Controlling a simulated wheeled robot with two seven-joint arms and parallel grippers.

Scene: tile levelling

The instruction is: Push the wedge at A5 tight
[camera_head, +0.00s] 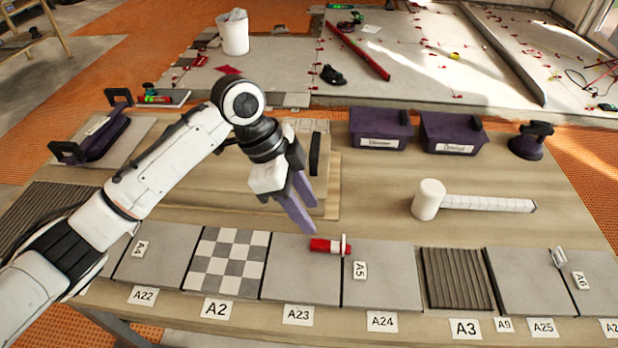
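The red wedge (326,245) lies on the grey tile above label A23, at the joint with the tile to its right. Its right end meets a thin white upright clip (344,244); how deep it sits in the clip I cannot tell. The A5 label (360,270) is just right of and below the clip. My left gripper (313,218) has two purple fingers pointing down, their tips apart, with nothing visible between them. It hangs above and slightly left of the wedge, seemingly not touching it. My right gripper is not in view.
A white-headed mallet (428,200) lies on the table at right. Two purple bins (381,131) (455,133) and a dark purple suction-cup tool (530,141) stand at the back. Another clip (558,257) stands by A6. The tabletop between mallet and tiles is clear.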

